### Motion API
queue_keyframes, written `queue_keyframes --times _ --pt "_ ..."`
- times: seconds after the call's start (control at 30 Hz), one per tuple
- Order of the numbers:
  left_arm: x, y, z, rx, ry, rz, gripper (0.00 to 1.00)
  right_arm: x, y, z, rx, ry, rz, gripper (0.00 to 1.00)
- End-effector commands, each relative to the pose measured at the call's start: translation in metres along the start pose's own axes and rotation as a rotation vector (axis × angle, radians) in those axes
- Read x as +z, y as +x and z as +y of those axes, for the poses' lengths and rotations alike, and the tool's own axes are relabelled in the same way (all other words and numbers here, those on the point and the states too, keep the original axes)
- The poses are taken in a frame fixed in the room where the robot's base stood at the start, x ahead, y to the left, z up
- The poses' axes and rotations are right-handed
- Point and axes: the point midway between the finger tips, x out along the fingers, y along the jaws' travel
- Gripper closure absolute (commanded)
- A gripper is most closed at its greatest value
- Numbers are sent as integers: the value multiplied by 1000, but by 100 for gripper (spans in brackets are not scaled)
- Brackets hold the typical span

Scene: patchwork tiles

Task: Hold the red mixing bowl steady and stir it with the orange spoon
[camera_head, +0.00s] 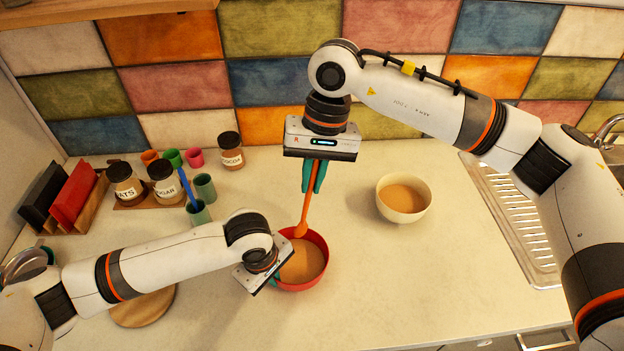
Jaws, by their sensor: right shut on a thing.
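The red mixing bowl (321,246) stands on the counter at the centre and holds a light brown mixture (303,262). My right gripper (315,186) is above and behind the bowl, its teal fingers shut on the orange spoon (306,212). The spoon hangs down with its head at the bowl's far rim in the picture; I cannot tell whether it touches the bowl. My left gripper (273,283) is at the bowl's left front rim. Its fingers are mostly hidden behind its own body, so I cannot tell whether they grip the rim.
A cream bowl (404,215) with similar mixture stands to the right. Jars (166,186), coloured cups (205,188) and a rack with red and black panels (72,193) stand at the left. A round wooden board (143,309) lies at the front left. A sink drainer (520,222) is at the right.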

Motion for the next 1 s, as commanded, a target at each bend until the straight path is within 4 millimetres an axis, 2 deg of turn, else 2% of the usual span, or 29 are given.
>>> queue_keyframes --times 0.17,0.2,0.33,0.7,0.87,1.0 --pt "0 0 0 0 0 0 100 0 0 0 0 0 0 100" --pt "0 0 0 1 0 0 91 0 0 0 0 -1 0 100" --pt "0 0 0 0 0 0 71 0 0 0 0 -1 0 100" --pt "0 -6 -1 -2 0 0 71 0 0 0 0 -1 0 100" --pt "0 -32 -1 -4 1 0 71 0 0 0 0 -1 0 100" --pt "0 -63 -1 -5 2 -1 71 0 0 0 0 -1 0 100"
